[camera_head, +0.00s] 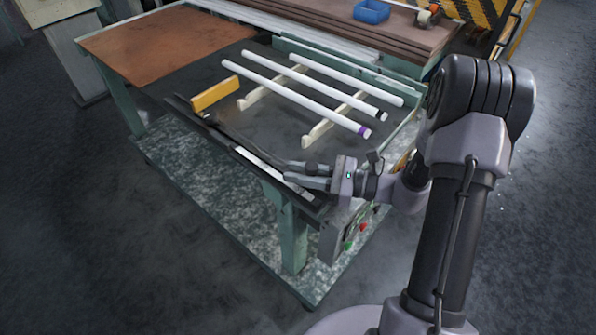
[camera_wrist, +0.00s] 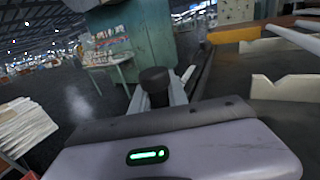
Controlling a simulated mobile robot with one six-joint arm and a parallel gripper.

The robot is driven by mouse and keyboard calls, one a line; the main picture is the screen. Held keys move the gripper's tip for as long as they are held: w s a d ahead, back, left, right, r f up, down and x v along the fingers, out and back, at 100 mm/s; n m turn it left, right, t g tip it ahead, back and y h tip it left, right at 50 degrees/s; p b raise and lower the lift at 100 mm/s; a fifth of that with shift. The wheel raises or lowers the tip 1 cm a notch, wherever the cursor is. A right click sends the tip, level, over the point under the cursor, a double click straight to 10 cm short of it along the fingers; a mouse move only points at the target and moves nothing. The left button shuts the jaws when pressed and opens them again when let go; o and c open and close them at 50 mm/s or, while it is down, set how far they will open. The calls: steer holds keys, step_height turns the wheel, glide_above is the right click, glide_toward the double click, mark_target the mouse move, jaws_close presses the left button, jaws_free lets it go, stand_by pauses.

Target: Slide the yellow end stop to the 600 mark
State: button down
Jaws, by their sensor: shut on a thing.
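The yellow end stop (camera_head: 215,94) is a flat upright bar at the far left of the bench's dark top. It also shows in the wrist view, at the upper right (camera_wrist: 235,34). A pale scale strip (camera_head: 262,166) runs along the bench's front edge, with a dark rail beside it leading toward the end stop. Its marks are too small to read. My gripper (camera_head: 290,173) is at the near right end of this strip, well apart from the yellow bar. Its fingers are shut around a black knob (camera_wrist: 155,78). Whether the knob joins the end stop cannot be told.
Several white tubes (camera_head: 290,95), one with a purple end, lie across two cream notched supports (camera_head: 320,131) behind the rail. A brown board (camera_head: 165,45) covers the bench's left end. A blue bin (camera_head: 372,11) stands at the back. Floor in front is clear.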

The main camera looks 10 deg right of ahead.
steer(key=shift+w, duration=0.1)
stand_by(0.4)
steer(key=w+a, duration=0.3)
steer(key=w, duration=0.1)
steer(key=w+a, duration=0.3)
steer(key=w, duration=0.1)
steer(key=w+a, duration=0.2)
steer(key=w, duration=0.1)
steer(key=shift+w+a+p, duration=0.4)
steer(key=shift+w+r, duration=0.1)
steer(key=shift+w, duration=0.05)
steer(key=c, duration=1.5)
jaws_free()
steer(key=shift+o, duration=1.1)
steer(key=shift+w+a, duration=0.15)
